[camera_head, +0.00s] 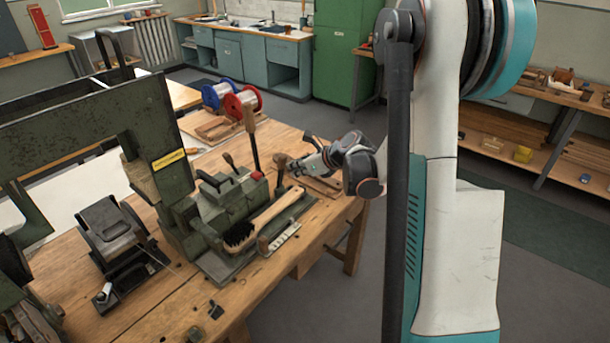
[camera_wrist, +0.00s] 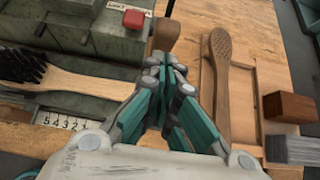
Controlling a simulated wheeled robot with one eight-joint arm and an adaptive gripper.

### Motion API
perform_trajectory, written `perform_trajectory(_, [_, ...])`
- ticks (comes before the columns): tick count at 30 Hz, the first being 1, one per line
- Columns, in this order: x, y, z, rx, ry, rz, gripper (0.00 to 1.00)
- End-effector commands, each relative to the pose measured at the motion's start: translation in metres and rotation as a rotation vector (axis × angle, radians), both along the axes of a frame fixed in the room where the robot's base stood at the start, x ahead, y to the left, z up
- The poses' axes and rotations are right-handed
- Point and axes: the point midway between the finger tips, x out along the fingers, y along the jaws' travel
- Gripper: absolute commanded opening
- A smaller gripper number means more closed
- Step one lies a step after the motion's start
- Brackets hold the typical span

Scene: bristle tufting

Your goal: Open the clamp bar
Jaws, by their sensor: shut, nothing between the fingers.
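The green tufting machine (camera_head: 222,205) stands on the wooden bench, and its green body fills the upper left of the wrist view (camera_wrist: 85,40). A short wooden-topped handle (camera_head: 280,162) rises at its right end; I cannot tell whether it belongs to the clamp bar. A wooden grip (camera_wrist: 166,36) shows just beyond my fingertips in the wrist view. My gripper (camera_head: 294,168) is shut and empty, close to this handle; contact is unclear. In the wrist view its fingers (camera_wrist: 164,66) are together. The clamp bar itself is not clearly distinguishable.
A wooden-handled black brush (camera_head: 262,222) lies along the machine's front, with a numbered strip (camera_head: 283,237) beside it. A tall wooden-handled lever (camera_head: 251,135) stands behind. A bare brush blank (camera_wrist: 221,85) lies on a wooden board, right of my gripper. Two wire spools (camera_head: 240,101) stand farther back.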

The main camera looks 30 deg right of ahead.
Motion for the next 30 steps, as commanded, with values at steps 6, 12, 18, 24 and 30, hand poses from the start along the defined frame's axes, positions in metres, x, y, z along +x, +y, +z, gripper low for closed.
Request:
perform_trajectory(6, [0.004,0.001,0.001,0.000,0.000,0.000,0.00])
perform_trajectory(12, [0.004,0.001,0.001,0.000,0.001,0.000,0.00])
perform_trajectory(18, [0.014,0.006,0.010,-0.025,0.072,0.006,0.00])
perform_trajectory(24, [0.031,0.012,0.016,-0.045,0.122,0.001,0.00])
perform_trajectory(30, [0.033,0.012,0.016,-0.043,0.122,-0.001,0.00])
